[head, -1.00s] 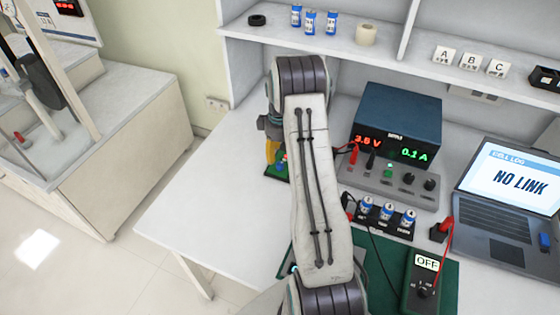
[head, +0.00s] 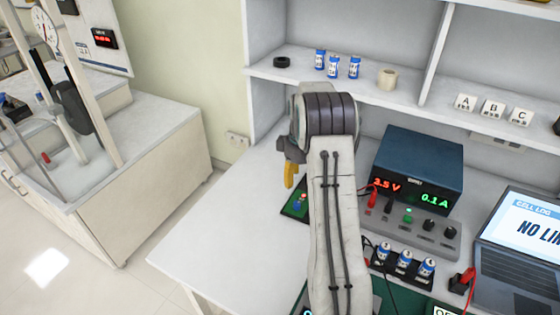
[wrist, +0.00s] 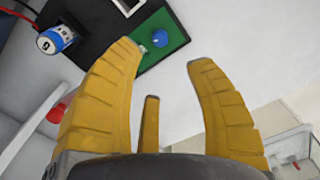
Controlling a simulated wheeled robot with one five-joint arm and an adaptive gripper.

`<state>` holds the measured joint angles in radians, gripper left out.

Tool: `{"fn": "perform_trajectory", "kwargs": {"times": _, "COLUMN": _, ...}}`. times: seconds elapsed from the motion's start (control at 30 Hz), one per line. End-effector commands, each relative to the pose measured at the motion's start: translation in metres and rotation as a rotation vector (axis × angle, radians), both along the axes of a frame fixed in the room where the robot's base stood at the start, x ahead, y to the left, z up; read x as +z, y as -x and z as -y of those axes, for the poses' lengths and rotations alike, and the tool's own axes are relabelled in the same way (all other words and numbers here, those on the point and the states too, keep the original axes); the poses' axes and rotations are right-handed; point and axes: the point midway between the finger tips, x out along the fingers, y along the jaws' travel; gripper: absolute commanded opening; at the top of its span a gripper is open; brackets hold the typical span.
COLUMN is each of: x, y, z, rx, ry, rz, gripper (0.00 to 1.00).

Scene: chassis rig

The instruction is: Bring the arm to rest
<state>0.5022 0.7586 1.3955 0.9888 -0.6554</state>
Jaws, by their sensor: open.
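In the head view one yellow finger (head: 290,174) shows beside my wrist, above the bench; the rest of the gripper is hidden behind my arm. My arm reaches out over the bench with its wrist bent down. A black tray with a green panel (wrist: 172,37) carrying a blue ball-like part lies beyond the left fingertip; it also shows under the gripper in the head view (head: 294,209).
A power supply (head: 418,168) and a row of blue cells (head: 404,258) stand right of my arm. A laptop (head: 520,250) is further right. A shelf (head: 290,75) with several small items runs behind my wrist. The white bench top (head: 225,235) is clear on the left.

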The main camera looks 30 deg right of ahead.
Motion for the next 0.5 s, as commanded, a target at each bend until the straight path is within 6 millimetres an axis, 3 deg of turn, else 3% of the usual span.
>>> {"fn": "perform_trajectory", "kwargs": {"times": 0.27, "x": -0.0002, "y": 0.0, "z": 0.0, "rx": -0.008, "ry": 0.0, "rz": 0.0, "gripper": 0.49}}
{"fn": "perform_trajectory", "kwargs": {"times": 0.5, "x": -0.0003, "y": -0.0026, "z": 0.0014, "rx": -0.185, "ry": 0.005, "rz": 0.012, "gripper": 0.49}}
